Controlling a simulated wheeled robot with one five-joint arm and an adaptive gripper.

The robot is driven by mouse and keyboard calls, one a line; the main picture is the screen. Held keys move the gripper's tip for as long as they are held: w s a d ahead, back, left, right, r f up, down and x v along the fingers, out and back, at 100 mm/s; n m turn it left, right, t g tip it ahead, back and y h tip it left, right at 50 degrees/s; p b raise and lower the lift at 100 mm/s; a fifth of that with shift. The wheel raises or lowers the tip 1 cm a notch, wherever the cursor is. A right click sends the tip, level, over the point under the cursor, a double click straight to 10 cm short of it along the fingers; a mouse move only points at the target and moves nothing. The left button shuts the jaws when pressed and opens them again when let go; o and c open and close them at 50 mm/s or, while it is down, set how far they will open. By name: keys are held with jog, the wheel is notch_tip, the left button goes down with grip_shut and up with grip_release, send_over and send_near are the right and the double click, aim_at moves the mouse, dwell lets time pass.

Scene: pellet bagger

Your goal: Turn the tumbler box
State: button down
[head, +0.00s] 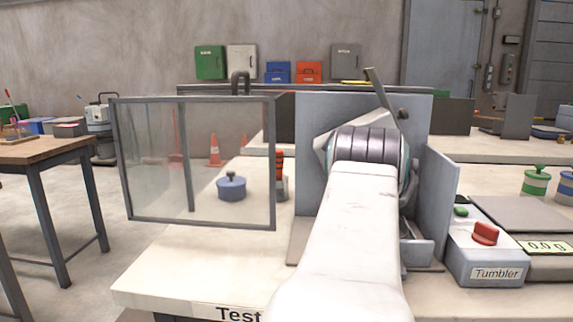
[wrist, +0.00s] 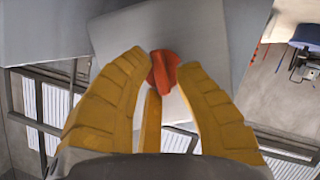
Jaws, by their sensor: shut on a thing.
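The tumbler box (wrist: 122,38) is a grey square face in the wrist view, standing tilted. A red knob (wrist: 165,72) sticks out from it. My gripper (wrist: 164,80) has its yellow fingers closed around this knob. In the head view a pale tilted corner, seemingly of the box (head: 323,135), shows between grey side plates (head: 311,190). My own arm and wrist cover the rest of the box, the knob and my fingers there. A control unit labelled Tumbler (head: 492,268) stands to the right, with a red switch (head: 486,233) and a green button (head: 461,211).
A clear framed guard (head: 125,165) stands left of the tumbler stand, with a blue lidded pot (head: 231,187) seen through it. A slanted grey bar (head: 382,93) rises behind my wrist. A wooden table (head: 45,150) is at far left. The bench's front left (head: 185,270) is clear.

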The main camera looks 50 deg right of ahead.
aim_at(374, 118)
jog(key=shift+d+f, duration=0.1)
jog(key=shift+f, duration=0.4)
jog(key=c, duration=1.2)
grip_release()
jog(key=o, duration=0.5)
jog(key=shift+d+r, duration=0.1)
jog(key=shift+r, duration=0.15)
jog(key=shift+r, duration=0.15)
jog(key=shift+r, duration=4.75)
jog(key=shift+c, duration=0.2)
